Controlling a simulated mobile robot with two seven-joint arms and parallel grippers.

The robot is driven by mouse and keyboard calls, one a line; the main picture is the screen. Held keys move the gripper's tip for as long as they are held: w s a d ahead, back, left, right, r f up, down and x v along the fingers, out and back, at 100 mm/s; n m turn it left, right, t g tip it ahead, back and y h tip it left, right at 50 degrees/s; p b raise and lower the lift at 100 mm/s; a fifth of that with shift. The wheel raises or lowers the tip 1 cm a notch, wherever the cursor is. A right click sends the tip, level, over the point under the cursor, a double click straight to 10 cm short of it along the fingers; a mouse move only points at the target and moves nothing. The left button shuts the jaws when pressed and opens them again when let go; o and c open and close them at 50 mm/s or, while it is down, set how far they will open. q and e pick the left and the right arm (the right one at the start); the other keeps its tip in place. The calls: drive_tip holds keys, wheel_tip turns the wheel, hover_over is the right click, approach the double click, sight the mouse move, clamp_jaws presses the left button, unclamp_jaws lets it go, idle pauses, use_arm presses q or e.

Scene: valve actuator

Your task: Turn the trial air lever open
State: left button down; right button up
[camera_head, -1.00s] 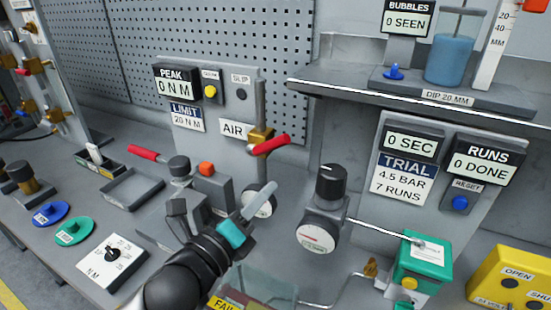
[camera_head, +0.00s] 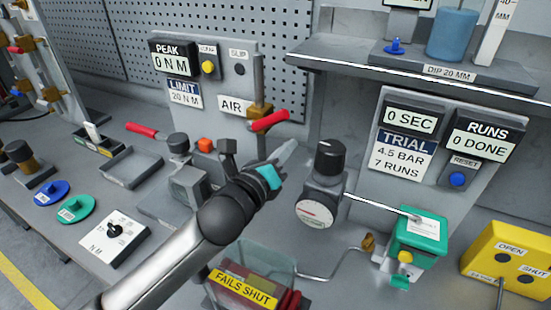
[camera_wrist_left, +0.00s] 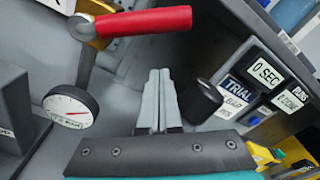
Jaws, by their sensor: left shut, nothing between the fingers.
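The air lever is a red handle (camera_head: 270,121) on a brass valve (camera_head: 258,108) beside the AIR label (camera_head: 235,105). In the left wrist view the red handle (camera_wrist_left: 145,21) lies across the top, above the fingertips and apart from them. My left gripper (camera_head: 287,152) is shut and empty, just below and right of the handle in the head view. Its closed fingers (camera_wrist_left: 160,78) point toward the panel in the wrist view. The gauge (camera_wrist_left: 70,110) under the valve shows in the wrist view; my gripper hides it in the head view. My right gripper is not in view.
A regulator with a black knob (camera_head: 330,158) and a gauge (camera_head: 315,214) stands close right of my left gripper. A green box (camera_head: 420,238) and a yellow OPEN/SHUT box (camera_head: 505,262) sit farther right. A clear bin (camera_head: 283,252) is below. A shelf (camera_head: 430,75) overhangs at upper right.

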sight(264, 123)
use_arm(q)
drive_tip(key=shift+w+a+r+p, duration=0.1)
drive_tip(key=shift+a+r+p, duration=0.25)
drive_tip(key=shift+a+r, duration=0.35)
drive_tip(key=shift+w+a+r+p, duration=0.1)
drive_tip(key=shift+a+r+p, duration=0.3)
drive_tip(key=shift+r, duration=0.45)
